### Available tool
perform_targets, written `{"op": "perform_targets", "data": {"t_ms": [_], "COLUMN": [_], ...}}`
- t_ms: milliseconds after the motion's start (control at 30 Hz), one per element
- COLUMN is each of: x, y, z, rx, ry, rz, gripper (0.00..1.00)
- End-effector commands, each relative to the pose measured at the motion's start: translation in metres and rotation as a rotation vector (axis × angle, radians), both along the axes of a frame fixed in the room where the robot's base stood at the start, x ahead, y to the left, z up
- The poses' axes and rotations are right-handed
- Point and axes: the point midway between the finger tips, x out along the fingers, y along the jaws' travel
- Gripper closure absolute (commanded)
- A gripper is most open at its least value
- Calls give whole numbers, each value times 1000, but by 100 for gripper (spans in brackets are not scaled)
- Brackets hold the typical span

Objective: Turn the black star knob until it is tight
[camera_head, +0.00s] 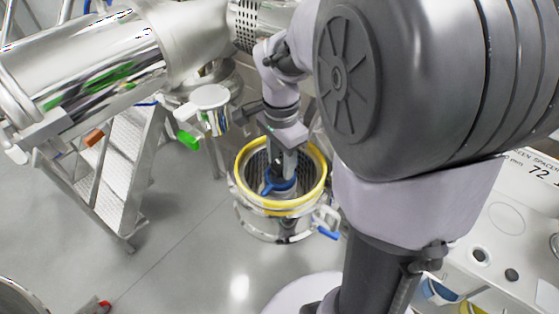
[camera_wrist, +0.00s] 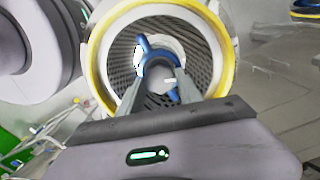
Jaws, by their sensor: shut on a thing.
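A blue bladed rotor (camera_wrist: 172,52) sits inside a perforated steel screen basket (camera_wrist: 205,75) with a yellow rim. The rotor also shows in the head view (camera_head: 278,187). A dark round piece, which fits the black star knob (camera_wrist: 158,74), is at the rotor's hub; its lobes cannot be made out. My gripper (camera_wrist: 160,84) reaches down into the basket, with its two grey fingers on either side of this dark piece and shut on it. In the head view my gripper (camera_head: 281,178) points down at the hub, and the knob is hidden there.
The basket's yellow rim (camera_head: 240,165) surrounds my gripper closely. A blue-handled clamp (camera_head: 327,232) is on the housing's right side. Steel steps (camera_head: 115,150) stand at left, and a white bench (camera_head: 500,235) is at right. Grey floor is clear in front.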

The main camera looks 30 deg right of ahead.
Motion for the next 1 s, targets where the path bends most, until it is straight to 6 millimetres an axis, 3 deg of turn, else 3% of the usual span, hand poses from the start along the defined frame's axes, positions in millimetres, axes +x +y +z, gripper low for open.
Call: {"op": "perform_targets", "data": {"t_ms": [300,800,833,933,1000], "x": [0,0,0,0,0], "y": [0,0,0,0,0], "z": [0,0,0,0,0], "rx": [0,0,0,0,0], "ry": [0,0,0,0,0], "rz": [-97,-115,-115,-114,-114], "gripper": [99,99,56,37,36]}}
